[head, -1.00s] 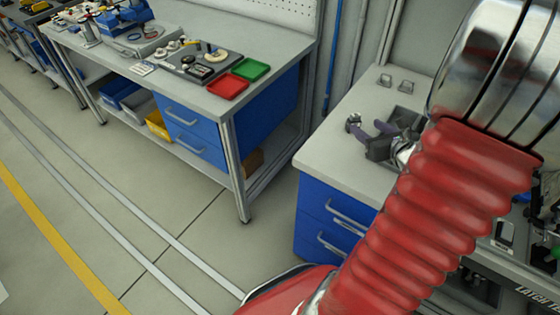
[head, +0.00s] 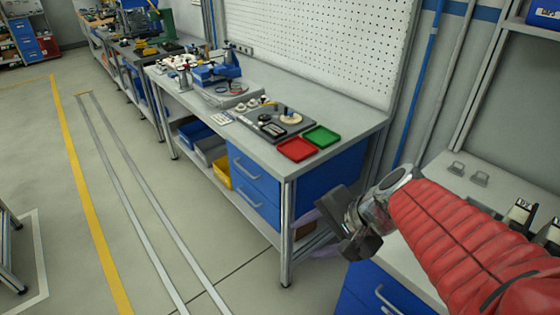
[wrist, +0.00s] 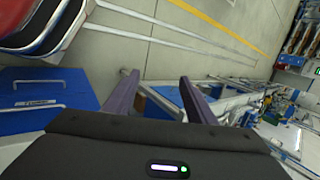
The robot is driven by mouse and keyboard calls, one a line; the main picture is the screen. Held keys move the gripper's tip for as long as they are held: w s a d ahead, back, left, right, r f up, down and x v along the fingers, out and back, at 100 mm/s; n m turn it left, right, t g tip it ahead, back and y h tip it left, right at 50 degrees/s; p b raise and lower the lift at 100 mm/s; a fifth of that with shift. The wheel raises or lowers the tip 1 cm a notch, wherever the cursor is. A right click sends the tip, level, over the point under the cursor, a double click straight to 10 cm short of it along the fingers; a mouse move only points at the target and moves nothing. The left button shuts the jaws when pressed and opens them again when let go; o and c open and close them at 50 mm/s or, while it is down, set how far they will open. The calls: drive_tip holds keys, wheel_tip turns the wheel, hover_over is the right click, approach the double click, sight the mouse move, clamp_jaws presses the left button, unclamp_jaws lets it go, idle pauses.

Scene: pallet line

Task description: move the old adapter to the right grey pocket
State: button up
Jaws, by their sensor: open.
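My gripper (head: 322,228) is at the end of my red-sleeved arm in the head view, in front of the right end of the long bench. Its purple fingers also show in the wrist view (wrist: 160,88), spread apart with nothing between them. On the long bench (head: 345,120) lies a dark tray (head: 249,126) with a pale round disc (head: 291,118) and several small parts. I cannot pick out the old adapter or the right grey pocket; the parts are too small to tell apart.
A red tray (head: 297,149) and a green tray (head: 321,136) sit at the bench's front right. A nearer counter (head: 440,178) with two small grey brackets is at the right.

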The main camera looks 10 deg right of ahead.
drive_tip(key=s+r+n+h, duration=0.4)
drive_tip(key=s+r+n, duration=0.1)
drive_tip(key=n, duration=0.6)
drive_tip(key=shift+s+a+h, duration=0.3)
drive_tip(key=shift+s, duration=0.2)
drive_tip(key=shift+o, duration=0.3)
